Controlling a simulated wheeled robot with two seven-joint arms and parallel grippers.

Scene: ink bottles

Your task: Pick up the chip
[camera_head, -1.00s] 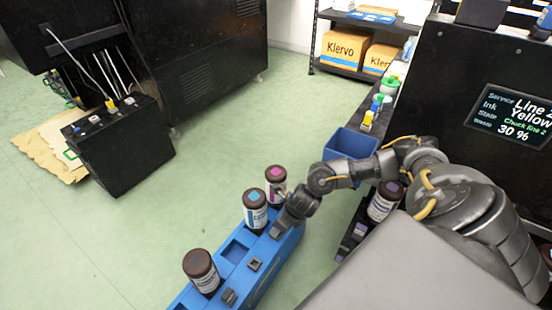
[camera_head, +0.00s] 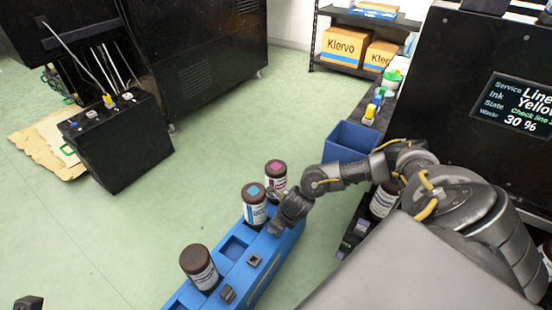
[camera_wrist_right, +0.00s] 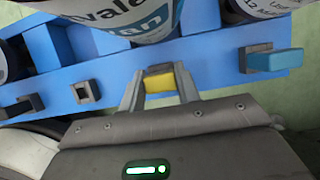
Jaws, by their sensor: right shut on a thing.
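A small yellow chip (camera_wrist_right: 159,80) sits between the fingertips of my right gripper (camera_wrist_right: 158,88) in the right wrist view, at the front edge of the blue rack (camera_wrist_right: 205,75). The gripper is shut on it. In the head view my right gripper (camera_head: 276,228) is at the right side of the rack (camera_head: 205,298), beside the cyan-marked bottle (camera_head: 255,208), and hides the chip. I cannot tell whether the chip is clear of its socket. A dark tip, apparently my left gripper (camera_head: 28,302), shows at the bottom left; its opening is unclear.
A blue chip (camera_wrist_right: 275,60) sits in a holder right of the gripper, and an empty holder (camera_wrist_right: 86,92) is on the left. A magenta-marked bottle (camera_head: 276,172) and a brown-capped bottle (camera_head: 198,266) stand in the rack. A blue bin (camera_head: 352,143) stands behind.

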